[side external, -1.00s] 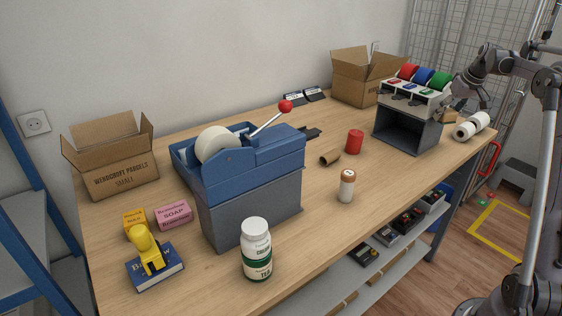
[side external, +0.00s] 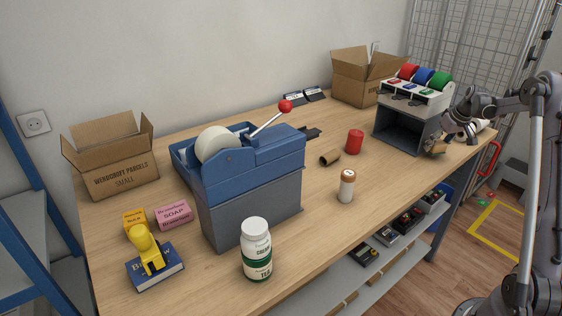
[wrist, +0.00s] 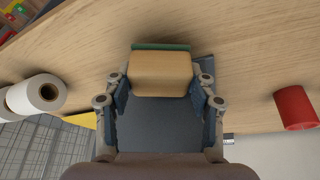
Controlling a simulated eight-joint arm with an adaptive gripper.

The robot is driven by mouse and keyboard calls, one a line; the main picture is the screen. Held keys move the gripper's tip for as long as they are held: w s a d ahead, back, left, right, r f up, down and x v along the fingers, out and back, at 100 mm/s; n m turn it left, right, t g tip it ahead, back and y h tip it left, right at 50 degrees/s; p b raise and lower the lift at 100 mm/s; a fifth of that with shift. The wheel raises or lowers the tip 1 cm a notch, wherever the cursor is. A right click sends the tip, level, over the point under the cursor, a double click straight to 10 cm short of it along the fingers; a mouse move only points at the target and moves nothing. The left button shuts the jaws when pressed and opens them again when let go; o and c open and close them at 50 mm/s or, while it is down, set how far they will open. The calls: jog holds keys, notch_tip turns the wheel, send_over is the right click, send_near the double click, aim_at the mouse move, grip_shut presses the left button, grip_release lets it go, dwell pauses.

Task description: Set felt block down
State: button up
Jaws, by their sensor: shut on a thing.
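The felt block (wrist: 160,73) is a pale wooden block with a green felt strip along one face. In the wrist view it sits between the two fingers of my gripper (wrist: 158,90), which is shut on it. In the side external view the block (side external: 435,147) shows small and partly hidden at the right end of the counter (side external: 300,235), beside the grey stand. My gripper (side external: 442,140) is around it, low over the wood. I cannot tell whether the block touches the counter.
The grey stand with red, blue and green rolls (side external: 397,128) is close on the left of my gripper. White paper rolls (wrist: 40,95) lie close by.

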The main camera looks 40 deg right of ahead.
jog(key=shift+f, duration=0.85)
jog(key=shift+f, duration=0.1)
jog(key=o, duration=1)
